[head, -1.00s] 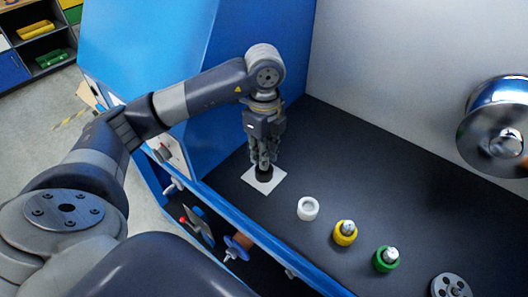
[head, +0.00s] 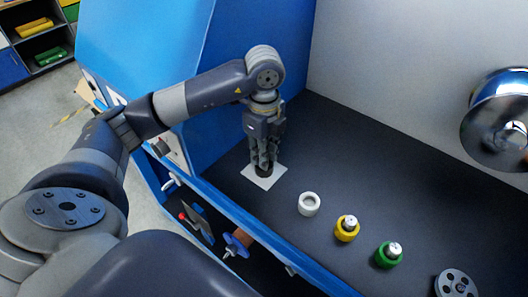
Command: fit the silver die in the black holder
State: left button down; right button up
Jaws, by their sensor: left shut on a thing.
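The black holder (head: 264,174) stands on a white square (head: 278,172) on the dark worktop. My left gripper (head: 263,163) points straight down right at the holder, its fingers closed over its top. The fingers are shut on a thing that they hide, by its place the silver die. I cannot tell how deep it sits in the holder. My right gripper is not in view.
A white ring-shaped holder (head: 309,204), a yellow holder (head: 346,231) and a green holder (head: 388,257) stand in a row to the right; the last two have silver tops. A shiny metal pulley (head: 497,120) hangs on the right wall.

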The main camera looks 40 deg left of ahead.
pick_arm(q)
jog(key=shift+f, duration=0.1)
dwell(0.3)
jog(key=c, duration=1.4)
grip_release()
jog(key=shift+o, duration=0.2)
notch_tip(320, 180, up, 12)
